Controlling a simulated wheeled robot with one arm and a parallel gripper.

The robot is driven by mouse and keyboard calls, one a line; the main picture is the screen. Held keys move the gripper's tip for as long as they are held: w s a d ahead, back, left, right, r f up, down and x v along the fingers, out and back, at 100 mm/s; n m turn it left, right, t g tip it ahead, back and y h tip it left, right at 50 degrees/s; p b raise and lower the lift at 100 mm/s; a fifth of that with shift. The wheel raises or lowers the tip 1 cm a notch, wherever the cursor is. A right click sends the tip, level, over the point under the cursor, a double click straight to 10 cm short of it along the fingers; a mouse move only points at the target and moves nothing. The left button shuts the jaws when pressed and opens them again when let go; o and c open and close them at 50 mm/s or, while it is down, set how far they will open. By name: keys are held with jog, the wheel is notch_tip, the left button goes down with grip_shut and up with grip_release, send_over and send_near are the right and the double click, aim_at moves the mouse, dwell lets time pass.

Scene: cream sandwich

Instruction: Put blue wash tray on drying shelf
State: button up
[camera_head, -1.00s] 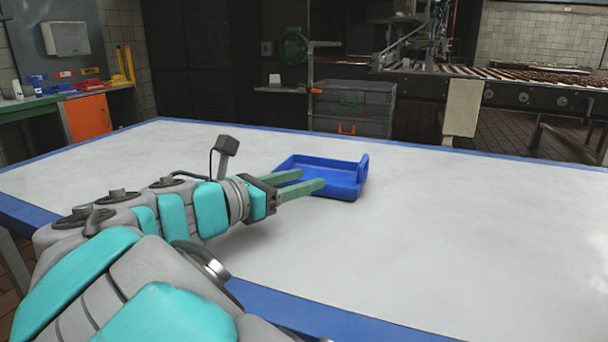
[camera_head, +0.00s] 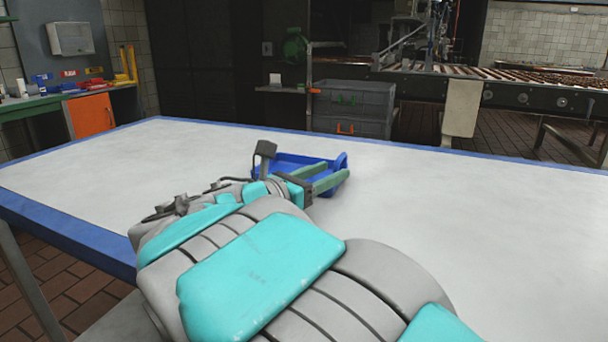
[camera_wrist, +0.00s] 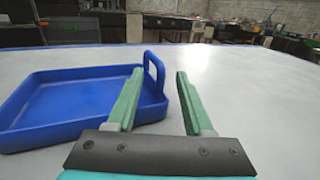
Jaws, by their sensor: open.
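The blue wash tray (camera_head: 272,161) lies on the white table, partly hidden by my arm in the head view. In the wrist view the tray (camera_wrist: 62,103) is at the left, with its raised handle (camera_wrist: 154,72) at its right end. My gripper (camera_head: 336,174) has green fingers and is open and empty. In the wrist view the left finger of my gripper (camera_wrist: 158,72) is over the tray near the handle, and the right finger is outside the tray on the right. The handle shows just beyond and between the fingertips, nearer the left one. No drying shelf can be made out for certain.
The white table (camera_head: 460,230) with a blue edge is clear to the right of the tray. Grey crates (camera_head: 352,105) stand beyond it, with a conveyor (camera_head: 530,92) at the back right. A workbench with an orange door (camera_head: 91,114) is at the back left.

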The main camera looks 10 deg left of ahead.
jog(key=shift+c, duration=0.4)
grip_shut()
dwell(0.4)
